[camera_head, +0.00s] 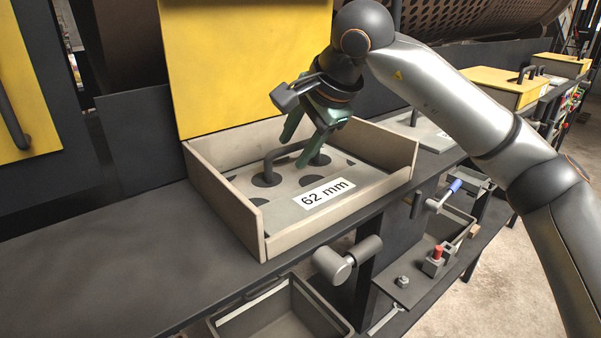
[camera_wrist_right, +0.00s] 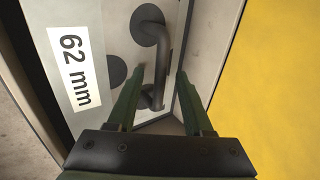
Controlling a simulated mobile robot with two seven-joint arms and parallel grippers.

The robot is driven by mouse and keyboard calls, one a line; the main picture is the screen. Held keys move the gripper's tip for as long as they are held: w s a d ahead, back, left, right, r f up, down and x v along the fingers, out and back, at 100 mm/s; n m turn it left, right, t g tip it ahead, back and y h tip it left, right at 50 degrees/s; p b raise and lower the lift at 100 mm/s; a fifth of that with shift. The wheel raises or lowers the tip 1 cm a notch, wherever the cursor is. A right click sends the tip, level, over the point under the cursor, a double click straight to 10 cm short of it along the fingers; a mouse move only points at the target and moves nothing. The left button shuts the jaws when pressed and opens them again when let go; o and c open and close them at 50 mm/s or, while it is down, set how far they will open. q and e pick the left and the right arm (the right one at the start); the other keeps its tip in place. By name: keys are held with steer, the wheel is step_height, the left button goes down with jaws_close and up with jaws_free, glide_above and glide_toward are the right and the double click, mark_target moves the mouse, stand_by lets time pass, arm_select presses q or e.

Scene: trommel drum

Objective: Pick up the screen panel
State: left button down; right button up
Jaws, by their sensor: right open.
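The screen panel (camera_head: 283,203) is a light grey plate with round dark holes, a dark bar handle (camera_head: 268,160) and a "62 mm" label (camera_head: 325,193). It lies flat in a shallow beige tray (camera_head: 228,205) on the bench. It also shows in the right wrist view (camera_wrist_right: 110,25). My right gripper (camera_head: 297,150) is open and tilted down at the handle. In the right wrist view its green fingers (camera_wrist_right: 160,75) stand on either side of one end of the handle (camera_wrist_right: 163,50). I cannot tell whether they touch it. My left gripper is not in view.
A yellow panel (camera_head: 245,65) rises behind the tray. The dark bench (camera_head: 120,260) is clear to the left. Another handled panel (camera_head: 425,130) lies farther right. Below are a grey bin (camera_head: 335,318) and a shelf (camera_head: 415,285) with small parts.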

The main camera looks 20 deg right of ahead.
steer(key=shift+w+a+f, duration=0.15)
steer(key=shift+w+f, duration=0.15)
steer(key=shift+f, duration=0.2)
jaws_close()
steer(key=shift+r, duration=0.1)
stand_by(1.0)
